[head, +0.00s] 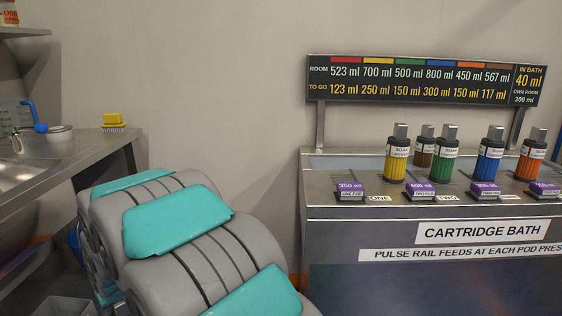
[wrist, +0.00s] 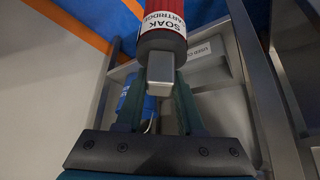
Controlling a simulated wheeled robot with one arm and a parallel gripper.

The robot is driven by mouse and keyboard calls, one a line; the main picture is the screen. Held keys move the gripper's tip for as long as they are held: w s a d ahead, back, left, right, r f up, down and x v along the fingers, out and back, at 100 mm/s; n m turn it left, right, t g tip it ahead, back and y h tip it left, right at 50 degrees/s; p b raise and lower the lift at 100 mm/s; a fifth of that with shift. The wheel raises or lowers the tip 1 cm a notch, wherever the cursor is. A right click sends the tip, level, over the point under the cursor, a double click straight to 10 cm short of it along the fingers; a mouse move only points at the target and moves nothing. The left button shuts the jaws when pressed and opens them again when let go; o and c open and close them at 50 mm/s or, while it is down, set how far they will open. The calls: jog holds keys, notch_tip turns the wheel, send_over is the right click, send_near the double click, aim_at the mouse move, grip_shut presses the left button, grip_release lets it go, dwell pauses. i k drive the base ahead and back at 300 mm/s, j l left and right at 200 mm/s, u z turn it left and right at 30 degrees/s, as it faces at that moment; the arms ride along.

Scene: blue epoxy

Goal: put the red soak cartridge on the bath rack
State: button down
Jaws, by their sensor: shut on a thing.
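The red soak cartridge (wrist: 163,36) is in the wrist view, with a white label and a grey metal neck. My gripper (wrist: 160,100) is shut on that neck between its two dark green fingers. The cartridge's far end is cut off by the picture's top edge. The head view shows neither the gripper nor the red cartridge. The cartridge bath (head: 322,180) is at the right of the head view. On its top stand a yellow cartridge (head: 396,163), a brown one (head: 424,155), a green one (head: 445,163), a blue one (head: 490,163) and an orange one (head: 532,164).
Purple pods (head: 351,190) line the bath's front edge. A volume board (head: 425,80) stands behind it. A steel sink counter (head: 70,148) with a yellow brush (head: 114,120) is at left. In the wrist view, a grey container (wrist: 212,70) with a partly hidden label and a blue object (wrist: 127,95) lie beyond my gripper.

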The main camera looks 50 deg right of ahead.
aim_at(330, 179)
jog(key=i+z, duration=0.2)
jog(key=z, duration=0.2)
jog(key=i+j+z, duration=0.15)
jog(key=z, duration=0.25)
jog(key=i+j+z, duration=0.2)
jog(key=z, duration=0.2)
